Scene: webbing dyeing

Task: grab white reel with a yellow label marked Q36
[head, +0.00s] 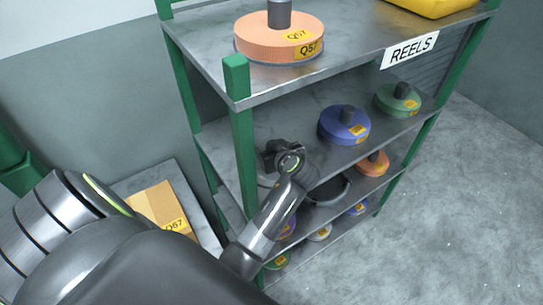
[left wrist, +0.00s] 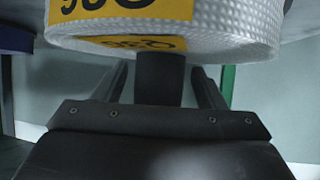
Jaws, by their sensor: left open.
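The white reel (left wrist: 230,40) fills the top of the left wrist view, with a textured white side. Its yellow label (left wrist: 125,8) shows upside down and reads as Q36. A dark hub post (left wrist: 158,80) stands out from the reel. My left gripper (left wrist: 160,88) is open, with one finger on each side of the post; I cannot tell whether they touch it. My right gripper is not in view.
A green-posted rack (head: 242,150) surrounds the arm. An orange Q57 reel (head: 262,38) sits on the top shelf. A blue reel (head: 343,126) and a green reel (head: 397,102) share the middle shelf. Several reels lie lower. A cardboard box (head: 155,205) stands left.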

